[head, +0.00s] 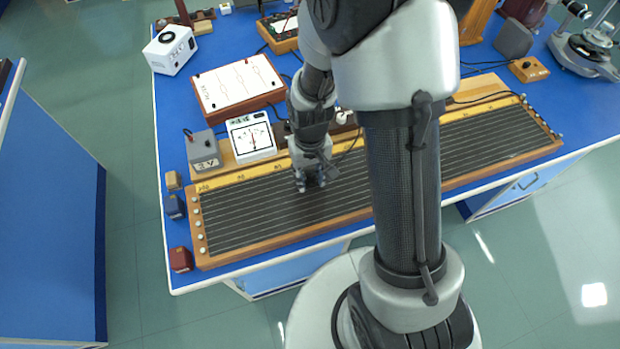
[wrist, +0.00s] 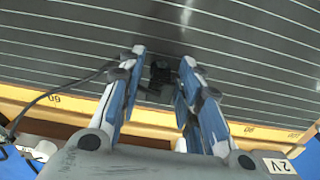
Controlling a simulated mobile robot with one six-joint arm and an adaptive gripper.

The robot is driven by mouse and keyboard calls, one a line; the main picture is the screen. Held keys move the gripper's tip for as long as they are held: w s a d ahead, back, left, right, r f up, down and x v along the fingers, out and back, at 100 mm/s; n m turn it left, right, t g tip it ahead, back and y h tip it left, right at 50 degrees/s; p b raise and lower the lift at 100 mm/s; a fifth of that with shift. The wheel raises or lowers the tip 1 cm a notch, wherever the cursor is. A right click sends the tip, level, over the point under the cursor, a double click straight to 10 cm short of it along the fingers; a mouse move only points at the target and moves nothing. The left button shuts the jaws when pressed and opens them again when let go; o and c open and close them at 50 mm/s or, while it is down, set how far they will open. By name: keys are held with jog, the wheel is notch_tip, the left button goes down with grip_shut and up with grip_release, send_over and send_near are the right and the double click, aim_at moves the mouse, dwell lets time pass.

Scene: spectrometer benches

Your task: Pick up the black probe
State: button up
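The black probe (wrist: 160,76) is in the wrist view, on the dark wired board (wrist: 235,45) near its wooden edge. A thin dark cable (wrist: 62,90) runs off to the left, seemingly from the probe. My gripper (wrist: 163,60) is open, with one blue-padded finger on each side of the probe and visible gaps between. I cannot tell how high the fingers are above the board. In the head view my gripper (head: 311,187) points down over the long wooden-framed board (head: 255,245). The probe cannot be made out there.
A white meter (head: 250,138), a grey 2V box (head: 203,150) and a white-topped box (head: 238,86) stand behind the board on the blue bench (head: 177,110). Small blocks sit off its left end. The board's front strip is clear.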

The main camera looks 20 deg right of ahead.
grip_shut()
jog(key=shift+r, duration=0.1)
dwell(0.3)
